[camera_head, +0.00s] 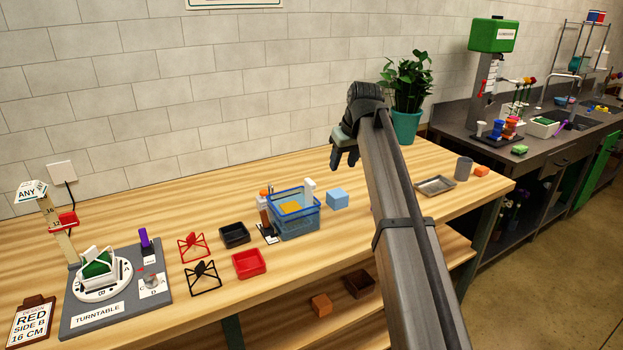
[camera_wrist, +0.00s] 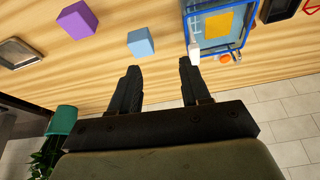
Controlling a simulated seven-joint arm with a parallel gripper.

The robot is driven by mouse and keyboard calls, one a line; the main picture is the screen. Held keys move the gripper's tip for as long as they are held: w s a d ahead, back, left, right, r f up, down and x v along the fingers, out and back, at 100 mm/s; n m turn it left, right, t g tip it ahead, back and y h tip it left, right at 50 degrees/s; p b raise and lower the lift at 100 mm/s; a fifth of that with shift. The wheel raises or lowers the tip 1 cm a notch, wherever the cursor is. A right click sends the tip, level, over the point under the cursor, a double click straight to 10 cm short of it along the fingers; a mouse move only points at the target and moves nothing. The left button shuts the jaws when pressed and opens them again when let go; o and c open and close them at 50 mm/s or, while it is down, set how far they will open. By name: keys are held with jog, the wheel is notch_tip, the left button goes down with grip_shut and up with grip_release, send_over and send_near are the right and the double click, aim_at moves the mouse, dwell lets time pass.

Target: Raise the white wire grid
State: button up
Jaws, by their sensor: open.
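I cannot clearly make out a white wire grid. The nearest match is a white frame (camera_head: 110,257) around a green block (camera_head: 97,267) on the turntable (camera_head: 101,291) at the left; whether it is wire is too small to tell. A white upright piece (camera_head: 309,188) also stands at the blue basket (camera_head: 296,224), and a white block-like end shows beside the basket in the wrist view (camera_wrist: 194,53). My gripper (camera_head: 344,158) is open and empty, raised above the back of the table, far right of the turntable. Its spread fingers show in the wrist view (camera_wrist: 160,68).
A light blue block (camera_head: 338,199) lies right of the basket. Red (camera_head: 249,264) and black (camera_head: 234,235) trays and two wire stands, red (camera_head: 193,248) and black (camera_head: 203,278), lie between basket and turntable. A potted plant (camera_head: 406,125) stands behind my arm. The table's back left is mostly clear.

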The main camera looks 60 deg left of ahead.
aim_at(310, 181)
jog(key=s+a+r+n, duration=0.1)
jog(key=s+a+r, duration=0.3)
jog(key=s, duration=0.1)
jog(key=x, duration=1.3)
jog(key=shift+s+f, duration=0.15)
jog(key=shift+s, duration=0.1)
grip_shut()
